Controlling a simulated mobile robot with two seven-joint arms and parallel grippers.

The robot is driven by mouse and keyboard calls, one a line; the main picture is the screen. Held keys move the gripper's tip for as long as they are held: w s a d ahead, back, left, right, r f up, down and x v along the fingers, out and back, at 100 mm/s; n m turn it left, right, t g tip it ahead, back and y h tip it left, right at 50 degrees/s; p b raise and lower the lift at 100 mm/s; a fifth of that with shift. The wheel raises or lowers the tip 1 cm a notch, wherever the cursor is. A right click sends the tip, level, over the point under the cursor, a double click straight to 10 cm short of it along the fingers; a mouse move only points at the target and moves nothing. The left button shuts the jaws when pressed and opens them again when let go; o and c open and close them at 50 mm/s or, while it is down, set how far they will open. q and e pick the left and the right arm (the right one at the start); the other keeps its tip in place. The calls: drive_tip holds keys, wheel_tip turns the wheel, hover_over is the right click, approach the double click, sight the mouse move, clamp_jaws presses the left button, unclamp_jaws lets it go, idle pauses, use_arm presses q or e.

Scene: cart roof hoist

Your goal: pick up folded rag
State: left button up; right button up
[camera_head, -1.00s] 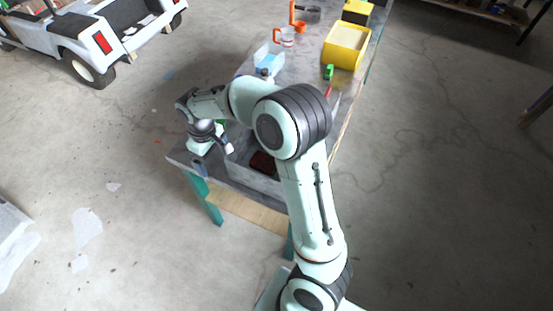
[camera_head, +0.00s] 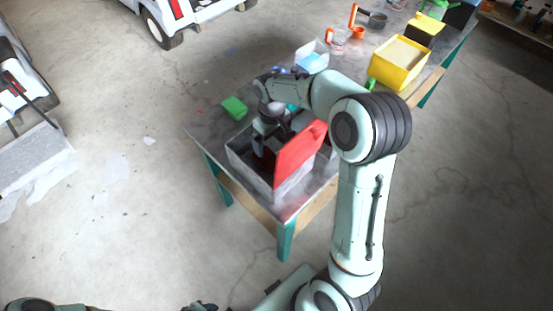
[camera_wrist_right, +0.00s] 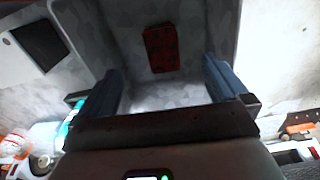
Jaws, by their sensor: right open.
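The folded rag (camera_wrist_right: 162,48) is a small dark red rectangle lying on the floor of a grey bin (camera_wrist_right: 208,40) in the right wrist view. In the head view the grey bin (camera_head: 236,158) stands at the table's near end. My right gripper (camera_head: 260,148) points down into the bin in the head view. In the wrist view its two blue-grey fingers (camera_wrist_right: 162,80) are wide apart and empty, with the rag seen between and beyond them. In the head view the gripper and the red panel hide the rag. My left gripper does not show.
A red panel (camera_head: 300,155) stands tilted along the bin's right side, close to my gripper. A clear tray (camera_head: 312,58), an orange-handled cup (camera_head: 338,38) and a yellow box (camera_head: 400,62) stand farther back on the table (camera_head: 205,130).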

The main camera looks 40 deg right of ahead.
hover_over(271, 162)
drive_tip(key=f, duration=0.8)
drive_tip(key=shift+s+f, duration=0.1)
drive_tip(key=shift+s, duration=0.2)
drive_tip(key=f, duration=0.5)
drive_tip(key=shift+w+d+f, duration=0.1)
drive_tip(key=shift+w, duration=0.3)
drive_tip(key=c, duration=1.1)
